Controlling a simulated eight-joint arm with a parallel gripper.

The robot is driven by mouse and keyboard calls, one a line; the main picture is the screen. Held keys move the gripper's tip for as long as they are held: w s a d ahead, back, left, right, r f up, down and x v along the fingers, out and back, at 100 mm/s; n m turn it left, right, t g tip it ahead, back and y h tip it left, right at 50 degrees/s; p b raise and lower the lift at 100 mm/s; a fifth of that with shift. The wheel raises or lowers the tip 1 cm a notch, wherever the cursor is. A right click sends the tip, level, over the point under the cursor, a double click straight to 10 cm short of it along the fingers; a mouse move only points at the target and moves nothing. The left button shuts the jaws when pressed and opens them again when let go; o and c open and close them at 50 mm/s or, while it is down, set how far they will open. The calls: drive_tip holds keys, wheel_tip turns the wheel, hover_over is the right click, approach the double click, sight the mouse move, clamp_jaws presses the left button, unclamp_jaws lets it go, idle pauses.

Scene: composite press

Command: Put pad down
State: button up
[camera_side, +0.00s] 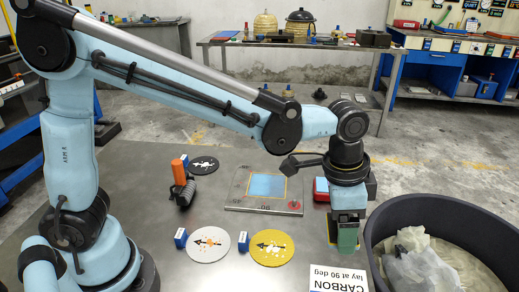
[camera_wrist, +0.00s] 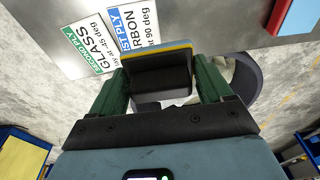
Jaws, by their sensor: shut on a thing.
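My gripper (camera_side: 347,238) points down at the right of the metal table, in front of the dark tub's left rim. In the wrist view its two green fingers (camera_wrist: 162,85) are shut on a dark block, which I take for the pad (camera_wrist: 158,62). The block has a yellow and blue edge along its far side. In the side view the pad is mostly hidden by the fingers, and I cannot tell whether it touches the table.
A dark tub (camera_side: 378,225) with crumpled pale material stands close on the right. A plate with a blue square (camera_side: 267,186) lies left of my gripper. White (camera_side: 208,251) and yellow discs (camera_side: 272,257) lie front left. A carbon sign (camera_side: 338,280) lies in front. A red-and-blue item (camera_side: 320,190) sits behind.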

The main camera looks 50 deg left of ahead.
drive_tip(key=w+a+f, duration=0.4)
drive_tip(key=w+a, duration=0.1)
drive_tip(key=w+a+f, duration=0.2)
drive_tip(key=w, duration=0.1)
drive_tip(key=shift+w+a+f, duration=0.1)
drive_tip(key=shift+a+f, duration=0.1)
drive_tip(key=shift+f, duration=2.15)
drive_tip(key=shift+f, duration=0.35)
drive_tip(key=shift+f, duration=0.25)
drive_tip(key=o, duration=1)
drive_tip(key=shift+o, duration=0.2)
wheel_tip(320, 180, up, 12)
drive_tip(key=s+a, duration=0.1)
drive_tip(key=s+a+r+n+t+y, duration=0.1)
drive_tip(key=s+a+r+n+t, duration=0.1)
drive_tip(key=s+a+n+t, duration=0.3)
drive_tip(key=s+a+n, duration=0.4)
drive_tip(key=s+a, duration=0.3)
drive_tip(key=s, duration=0.2)
drive_tip(key=shift+s+a+r+t, duration=0.25)
drive_tip(key=shift+s+r+t, duration=0.1)
drive_tip(key=shift+r+t, duration=0.05)
